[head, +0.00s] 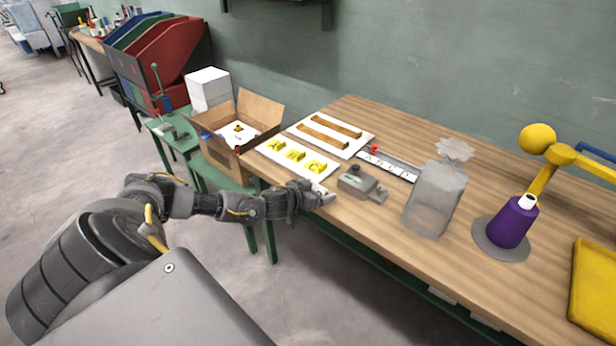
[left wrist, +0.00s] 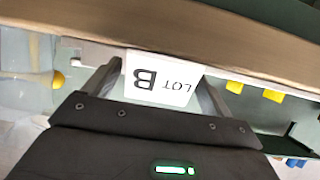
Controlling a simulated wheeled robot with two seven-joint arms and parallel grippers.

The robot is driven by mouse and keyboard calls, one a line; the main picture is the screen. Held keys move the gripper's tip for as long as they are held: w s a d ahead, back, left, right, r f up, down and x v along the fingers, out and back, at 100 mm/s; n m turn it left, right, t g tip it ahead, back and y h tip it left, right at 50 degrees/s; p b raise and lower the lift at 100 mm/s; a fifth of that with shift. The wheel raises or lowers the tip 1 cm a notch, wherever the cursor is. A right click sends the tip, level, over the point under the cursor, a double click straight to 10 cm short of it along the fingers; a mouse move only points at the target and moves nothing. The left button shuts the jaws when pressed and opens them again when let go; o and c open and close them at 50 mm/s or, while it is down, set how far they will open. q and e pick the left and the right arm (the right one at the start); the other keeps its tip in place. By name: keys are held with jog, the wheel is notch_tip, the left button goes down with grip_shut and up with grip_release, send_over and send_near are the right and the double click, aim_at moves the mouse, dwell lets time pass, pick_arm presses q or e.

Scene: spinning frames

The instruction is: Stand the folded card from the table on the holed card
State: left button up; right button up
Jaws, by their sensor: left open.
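The folded card (left wrist: 162,80) is white and printed "LOT B", seen upside down in the left wrist view. It lies between the two fingers of my open left gripper (left wrist: 160,85), with a fingertip close to each side edge. In the head view my left gripper (head: 322,197) is at the table's front edge, beside a white board with yellow A, B and C blocks (head: 292,157). The hand mostly hides the folded card there. A white sheet with a dark and yellow mark (head: 238,134) lies in the open carton; I cannot tell whether it is the holed card.
The open carton (head: 215,150) stands left of the table. Bare wood lies at the table's back.

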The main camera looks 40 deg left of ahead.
pick_arm(q)
jog(key=b+v, duration=0.1)
jog(key=v, duration=0.9)
jog(key=shift+s+r+b, duration=0.3)
notch_tip(320, 180, down, 24)
jog(key=s+a+m+g+y, duration=0.1)
jog(key=s+a+g+y, duration=0.1)
jog(key=s+g, duration=0.1)
jog(key=s+d+f+g, duration=0.3)
jog(key=s+d+f, duration=0.1)
jog(key=s+f, duration=0.7)
jog(key=s+d+f+g, duration=0.3)
jog(key=s+d+f, duration=0.1)
jog(key=s+f, duration=0.8)
jog(key=shift+s+d+f+m, duration=0.2)
jog(key=shift+s+d+m, duration=0.1)
jog(key=shift+d+m, duration=0.1)
jog(key=shift+o, duration=0.4)
jog(key=s+d+f+g+h, duration=0.1)
jog(key=s+d+f, duration=0.1)
jog(key=s+d, duration=0.3)
jog(key=s+d+f+g, duration=0.2)
jog(key=s+d, duration=0.4)
jog(key=s, duration=0.6)
jog(key=shift+d+f+g+h, duration=0.2)
jog(key=shift+f+g+h, duration=0.15)
jog(key=shift+f, duration=0.4)
jog(key=shift+o, duration=0.2)
